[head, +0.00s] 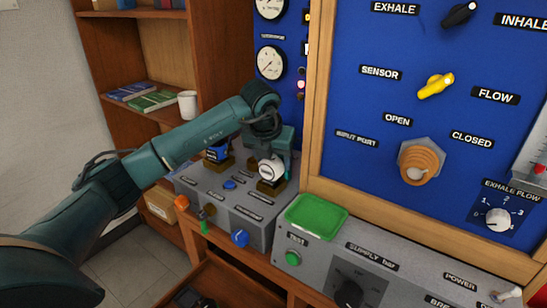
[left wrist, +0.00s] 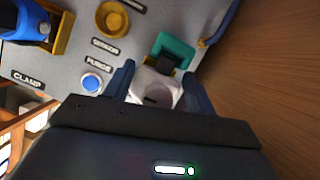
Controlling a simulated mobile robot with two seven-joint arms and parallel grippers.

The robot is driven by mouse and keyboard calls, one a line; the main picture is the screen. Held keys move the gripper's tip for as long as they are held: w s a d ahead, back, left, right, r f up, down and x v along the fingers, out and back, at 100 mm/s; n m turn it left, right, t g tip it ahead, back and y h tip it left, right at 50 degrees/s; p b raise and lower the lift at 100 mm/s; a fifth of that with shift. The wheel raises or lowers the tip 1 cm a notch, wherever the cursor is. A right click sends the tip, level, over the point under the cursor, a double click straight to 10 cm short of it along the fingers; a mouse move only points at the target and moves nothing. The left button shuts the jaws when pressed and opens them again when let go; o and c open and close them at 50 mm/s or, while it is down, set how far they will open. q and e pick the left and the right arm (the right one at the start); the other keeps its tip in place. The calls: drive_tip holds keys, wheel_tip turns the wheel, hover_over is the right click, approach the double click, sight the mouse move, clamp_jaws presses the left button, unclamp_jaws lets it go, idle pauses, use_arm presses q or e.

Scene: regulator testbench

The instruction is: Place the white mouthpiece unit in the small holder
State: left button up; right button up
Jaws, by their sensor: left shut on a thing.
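The white mouthpiece unit (head: 271,168) is at the back right of the grey bench unit, just above or in a small brown-gold holder (head: 271,187). I cannot tell whether it is seated or still a little above. My left gripper (head: 277,155) points down and is shut on it. In the left wrist view the white unit (left wrist: 155,90) sits between my two dark blue fingers (left wrist: 160,85). A teal part (left wrist: 176,50) shows just beyond it. My right gripper is not in view.
A blue unit (head: 217,153) stands in another holder to the left; it also shows in the left wrist view (left wrist: 28,20). A yellow ring socket (left wrist: 112,18) lies between. The wooden panel frame (head: 317,110) is close on the right. A green tray (head: 316,216) lies in front.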

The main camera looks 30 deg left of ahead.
use_arm(q)
drive_tip(key=shift+f, duration=0.2)
drive_tip(key=o, duration=1.2)
drive_tip(key=shift+o, duration=0.2)
drive_tip(key=b+v, duration=0.1)
drive_tip(key=v, duration=1.1)
drive_tip(key=shift+s, duration=0.1)
